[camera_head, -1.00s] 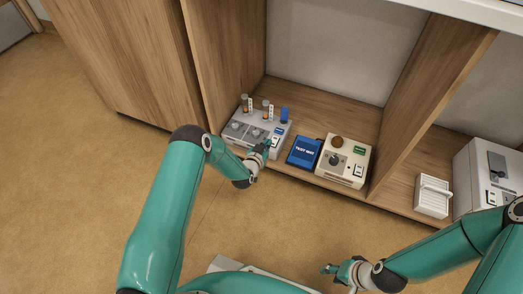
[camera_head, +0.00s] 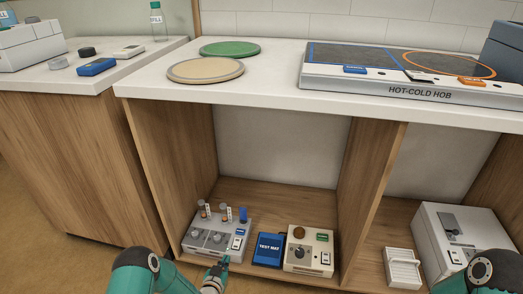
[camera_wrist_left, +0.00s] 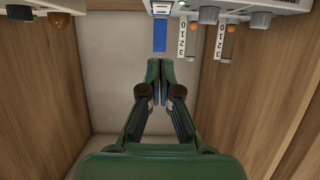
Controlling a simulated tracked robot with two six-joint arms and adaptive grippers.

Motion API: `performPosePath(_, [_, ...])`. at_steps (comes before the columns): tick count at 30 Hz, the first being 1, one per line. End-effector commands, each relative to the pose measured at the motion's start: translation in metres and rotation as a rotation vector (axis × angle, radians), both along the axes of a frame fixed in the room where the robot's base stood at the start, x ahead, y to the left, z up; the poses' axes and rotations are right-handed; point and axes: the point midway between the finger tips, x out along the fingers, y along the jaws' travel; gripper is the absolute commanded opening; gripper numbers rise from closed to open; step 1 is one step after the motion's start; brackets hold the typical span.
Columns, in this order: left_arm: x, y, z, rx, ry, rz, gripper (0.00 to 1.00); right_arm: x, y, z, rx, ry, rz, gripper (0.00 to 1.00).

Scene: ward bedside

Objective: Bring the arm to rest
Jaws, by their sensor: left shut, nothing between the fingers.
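My left gripper (camera_head: 218,272) is at the bottom of the head view, in front of the grey knobbed device (camera_head: 212,240) on the low shelf. In the left wrist view the gripper's fingers (camera_wrist_left: 160,70) are together with nothing between them. A blue piece (camera_wrist_left: 160,36) of the device's area shows just beyond the fingertips; whether they touch is unclear. Of my right arm, only a teal and black joint (camera_head: 486,272) shows at the lower right; its gripper is out of view.
On the shelf stand a blue test mat box (camera_head: 269,249), a cream device (camera_head: 308,254), a white ribbed block (camera_head: 402,268) and a grey box (camera_head: 455,237). Wooden dividers (camera_head: 368,190) flank the bay. The countertop above holds a hob (camera_head: 420,92) and two round mats.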

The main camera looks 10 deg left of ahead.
Motion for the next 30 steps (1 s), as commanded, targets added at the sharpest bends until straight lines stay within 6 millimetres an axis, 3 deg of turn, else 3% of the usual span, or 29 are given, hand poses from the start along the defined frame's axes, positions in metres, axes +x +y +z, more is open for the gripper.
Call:
performPosePath(4, [0.013, -0.001, 0.022, 0.011, -0.038, -0.009, 0.00, 0.000, 0.000, 0.000, 0.000, 0.000, 0.000, 0.40])
performPosePath(6, [0.019, -0.005, 0.046, 0.014, -0.057, -0.023, 0.00, 0.000, 0.000, 0.000, 0.000, 0.000, 0.000, 0.40])
performPosePath(8, [0.011, -0.013, 0.062, 0.007, -0.028, -0.041, 0.00, 0.000, 0.000, 0.000, 0.000, 0.000, 0.000, 0.40])
performPosePath(11, [-0.027, -0.033, 0.066, -0.046, 0.136, -0.081, 0.00, 0.000, 0.000, 0.000, 0.000, 0.000, 0.000, 0.40])
performPosePath(15, [-0.119, -0.061, 0.052, -0.163, 0.480, -0.109, 0.00, 0.000, 0.000, 0.000, 0.000, 0.000, 0.000, 0.40])
performPosePath(21, [-0.227, -0.079, 0.040, -0.275, 0.839, -0.089, 0.00, 0.000, 0.000, 0.000, 0.000, 0.000, 0.000, 0.40])
performPosePath(27, [-0.312, -0.091, 0.036, -0.358, 1.133, -0.035, 0.00, 0.000, 0.000, 0.000, 0.000, 0.000, 0.000, 0.40])
performPosePath(28, [-0.321, -0.092, 0.035, -0.378, 1.178, -0.014, 0.00, 0.000, 0.000, 0.000, 0.000, 0.000, 0.000, 0.40])
performPosePath(30, [-0.319, -0.092, 0.061, -0.386, 1.176, -0.004, 0.00, 0.000, 0.000, 0.025, 0.000, 0.001, 0.000, 0.40])
